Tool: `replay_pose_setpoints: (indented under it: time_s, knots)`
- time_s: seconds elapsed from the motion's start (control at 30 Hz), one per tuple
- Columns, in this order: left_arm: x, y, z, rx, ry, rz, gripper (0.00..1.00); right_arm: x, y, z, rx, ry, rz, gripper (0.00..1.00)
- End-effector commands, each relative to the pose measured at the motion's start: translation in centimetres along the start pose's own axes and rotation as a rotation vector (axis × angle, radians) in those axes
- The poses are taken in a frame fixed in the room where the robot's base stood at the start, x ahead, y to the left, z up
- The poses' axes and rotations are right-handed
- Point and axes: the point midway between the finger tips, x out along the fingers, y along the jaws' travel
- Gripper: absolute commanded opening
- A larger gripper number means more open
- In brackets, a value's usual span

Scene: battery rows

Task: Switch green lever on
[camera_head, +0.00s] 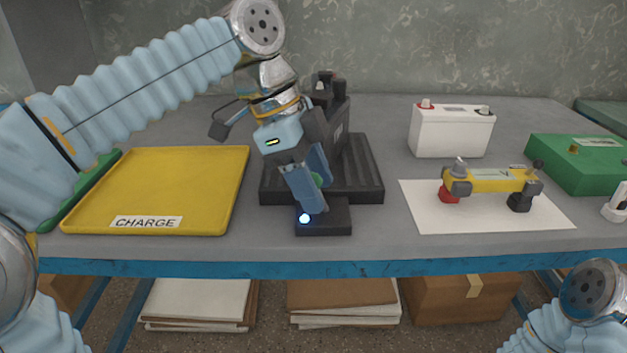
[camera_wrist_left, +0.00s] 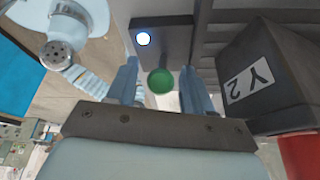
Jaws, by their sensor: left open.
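The green lever's round knob (camera_head: 317,181) shows partly behind my left gripper's fingers in the head view. In the left wrist view the whole green knob (camera_wrist_left: 160,80) sits between the fingers, with a gap on each side. The lever stands on a small dark switch box (camera_head: 335,217) with a lit bluish-white lamp (camera_head: 304,218) at its front left; the lamp also shows in the wrist view (camera_wrist_left: 143,39). My left gripper (camera_head: 314,207) is open, pointing down around the lever. My right gripper is out of view; only part of that arm shows at lower right.
A black battery (camera_head: 338,135) stands on a ribbed black base (camera_head: 367,170) right behind the switch box. A yellow CHARGE tray (camera_head: 160,180) lies left. A white battery (camera_head: 452,132), a yellow tester (camera_head: 490,180) on a white sheet (camera_head: 425,215) and a green battery (camera_head: 588,165) are right.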

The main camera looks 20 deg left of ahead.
Motion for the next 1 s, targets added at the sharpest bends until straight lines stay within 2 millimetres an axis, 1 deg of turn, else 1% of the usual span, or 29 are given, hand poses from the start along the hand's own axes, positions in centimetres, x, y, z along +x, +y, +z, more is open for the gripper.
replay_pose_setpoints:
  time_s: [0.03, 0.3, 0.33, 0.37, 0.47, 0.53, 0.63, 0.73, 0.97, 1.0]
  knots:
    - [0.0, 0.0, 0.0, 0.0, 0.0, 0.0, 0.48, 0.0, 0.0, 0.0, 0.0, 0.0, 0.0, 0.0]
    - [0.0, 0.0, 0.0, 0.0, 0.0, 0.0, 0.07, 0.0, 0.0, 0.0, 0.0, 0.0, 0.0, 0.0]
    - [0.0, 0.0, 0.0, 0.0, 0.0, 0.0, 0.02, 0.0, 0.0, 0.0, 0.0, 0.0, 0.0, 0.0]
    - [0.0, 0.0, 0.0, 0.0, 0.0, 0.001, 0.0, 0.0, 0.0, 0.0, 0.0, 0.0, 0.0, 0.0]
    - [0.2, 0.0, 0.3, 0.0, 0.018, -0.005, 0.0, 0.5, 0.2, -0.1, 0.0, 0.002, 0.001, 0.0]
    - [0.5, 0.1, 0.8, 0.001, 0.064, -0.019, 0.0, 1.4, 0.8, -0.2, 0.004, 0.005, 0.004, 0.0]
    - [0.5, 0.2, 1.0, 0.008, 0.127, -0.036, 0.0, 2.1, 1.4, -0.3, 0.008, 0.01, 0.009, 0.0]
    - [0.2, 0.2, 1.0, 0.012, 0.159, -0.044, 0.0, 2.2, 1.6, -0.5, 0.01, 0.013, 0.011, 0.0]
    - [0.0, 0.2, 0.9, 0.013, 0.162, -0.043, 0.0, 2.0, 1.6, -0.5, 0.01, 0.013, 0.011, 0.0]
    - [0.0, 0.2, 0.9, 0.013, 0.162, -0.043, 0.3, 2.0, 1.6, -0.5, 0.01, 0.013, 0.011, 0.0]
